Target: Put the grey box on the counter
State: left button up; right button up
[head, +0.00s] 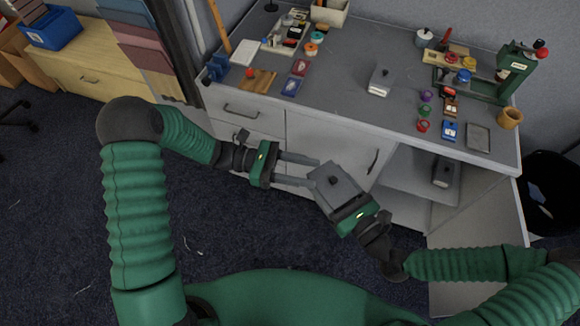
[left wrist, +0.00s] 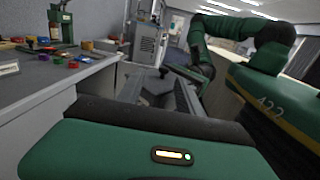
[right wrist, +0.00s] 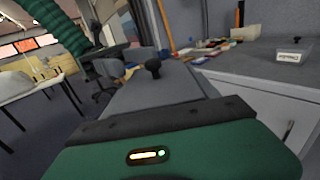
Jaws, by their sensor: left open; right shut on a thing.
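A grey box (head: 334,183) with a black knob on its lid is held in front of the counter (head: 345,115), below its top. My right gripper (head: 345,196) is shut on this box; the box also fills the space ahead in the right wrist view (right wrist: 150,92). My left gripper (head: 312,172) is open, its two fingers pointing right at the box's left side. Whether those fingers touch the box is unclear. A similar light grey box (head: 380,84) stands on the counter, and another (head: 446,174) sits in the open cabinet below.
On the counter, coloured jars (head: 425,110), a green press (head: 510,75) and a grey tray (head: 478,138) stand at the right; a parts tray (head: 285,33) and small items are at the left. The middle is largely clear. An open cabinet door (head: 485,215) juts out lower right.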

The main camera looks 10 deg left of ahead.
aim_at(331, 178)
pick_arm(q)
jog(key=d, duration=0.5)
jog(key=s+d, duration=0.1)
jog(key=d, duration=0.1)
jog(key=shift+d, duration=0.35)
grip_shut()
grip_release()
